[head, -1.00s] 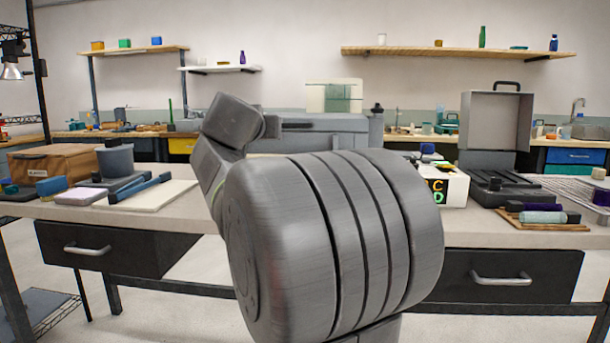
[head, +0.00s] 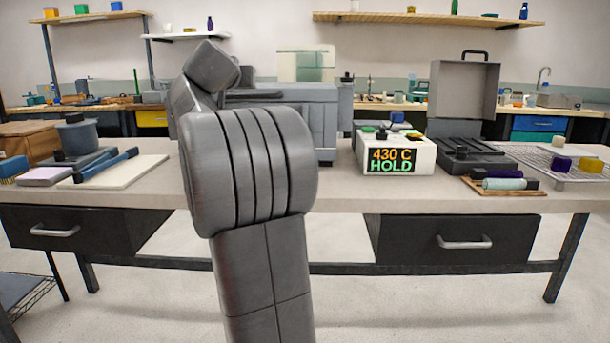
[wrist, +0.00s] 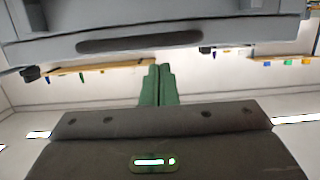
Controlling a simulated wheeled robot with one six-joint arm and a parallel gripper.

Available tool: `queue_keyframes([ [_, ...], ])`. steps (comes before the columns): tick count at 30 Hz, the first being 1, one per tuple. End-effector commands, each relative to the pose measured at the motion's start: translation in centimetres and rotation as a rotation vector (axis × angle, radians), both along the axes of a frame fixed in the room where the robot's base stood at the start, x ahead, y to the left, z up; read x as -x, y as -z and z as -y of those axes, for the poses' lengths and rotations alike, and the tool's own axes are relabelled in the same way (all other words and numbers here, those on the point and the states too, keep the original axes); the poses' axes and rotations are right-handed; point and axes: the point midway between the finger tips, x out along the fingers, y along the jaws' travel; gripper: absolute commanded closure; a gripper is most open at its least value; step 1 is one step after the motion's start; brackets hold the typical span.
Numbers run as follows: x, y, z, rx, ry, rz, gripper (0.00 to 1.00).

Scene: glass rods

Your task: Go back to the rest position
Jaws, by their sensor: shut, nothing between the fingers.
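My gripper (wrist: 158,86) shows in the wrist view as two green fingers lying together, with nothing between them. My arm rises in the middle of the head view and its bulky grey joint stands in front of the bench (head: 345,192). The gripper itself is hidden in the head view. The wrist view is upside down, with wall shelves (wrist: 110,67) and a grey housing (wrist: 160,40) beyond the fingers.
A white box (head: 397,153) reads "430 C HOLD". Right of it are an open grey case (head: 463,100) and a wire rack (head: 588,165) with small blocks. A pale board (head: 120,172) with blue-handled tools lies left. A large grey machine (head: 310,115) stands behind my arm.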

Motion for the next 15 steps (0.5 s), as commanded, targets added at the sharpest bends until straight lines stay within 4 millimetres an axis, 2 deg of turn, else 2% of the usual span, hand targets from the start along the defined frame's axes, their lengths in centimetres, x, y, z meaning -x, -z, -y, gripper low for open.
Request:
queue_keyframes([
  [1, -0.01, 0.98, -0.25, 0.001, -0.001, -0.002, 1.0],
  [3, -0.07, 1.35, -0.46, 0.002, -0.001, -0.003, 1.0],
  [15, -0.14, 1.62, -0.68, 0.002, -0.001, -0.004, 1.0],
])
